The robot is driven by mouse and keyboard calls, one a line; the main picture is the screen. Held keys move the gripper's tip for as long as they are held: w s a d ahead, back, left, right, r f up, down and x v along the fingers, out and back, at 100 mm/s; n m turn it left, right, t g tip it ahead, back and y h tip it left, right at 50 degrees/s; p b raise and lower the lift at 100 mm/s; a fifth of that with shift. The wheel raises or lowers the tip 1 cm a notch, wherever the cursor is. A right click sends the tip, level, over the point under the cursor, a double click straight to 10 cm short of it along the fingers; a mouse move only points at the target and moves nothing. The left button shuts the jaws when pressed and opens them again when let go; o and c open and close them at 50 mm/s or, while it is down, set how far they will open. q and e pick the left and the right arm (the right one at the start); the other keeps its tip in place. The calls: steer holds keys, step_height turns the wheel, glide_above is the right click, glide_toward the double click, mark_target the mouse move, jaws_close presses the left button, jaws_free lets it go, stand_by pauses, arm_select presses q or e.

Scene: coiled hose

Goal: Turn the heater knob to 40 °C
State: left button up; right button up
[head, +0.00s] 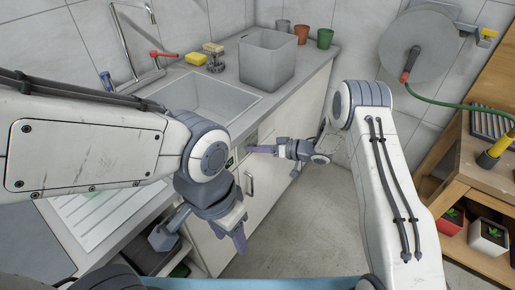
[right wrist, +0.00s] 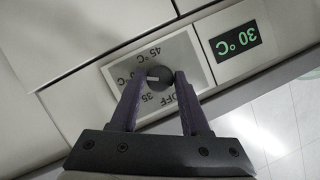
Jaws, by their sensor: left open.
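The heater knob (right wrist: 159,77) is a small dark round dial on a white plate (right wrist: 193,48) in the right wrist view, which is seen upside down. Its pale pointer mark faces left in the picture. The printed 45 °C, 35 and OFF are readable; a label at the left is partly hidden by a finger. The green display (right wrist: 236,40) reads 30 °C. My right gripper (right wrist: 160,85) has its purple fingers on both sides of the knob, seemingly touching it; it also shows in the head view (head: 250,149) at the cabinet front. My left gripper (head: 238,226) is open and empty before the cabinets.
The counter has a sink (head: 200,100), a grey bin (head: 267,60), a yellow sponge (head: 197,59) and cups. A hose reel (head: 418,48) with green hose hangs on the wall. A wooden shelf (head: 480,180) with potted plants stands at the right. Floor between is clear.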

steer(key=shift+o, duration=1.1)
steer(key=v, duration=1)
steer(key=shift+d, duration=0.2)
steer(key=shift+s+r, duration=0.1)
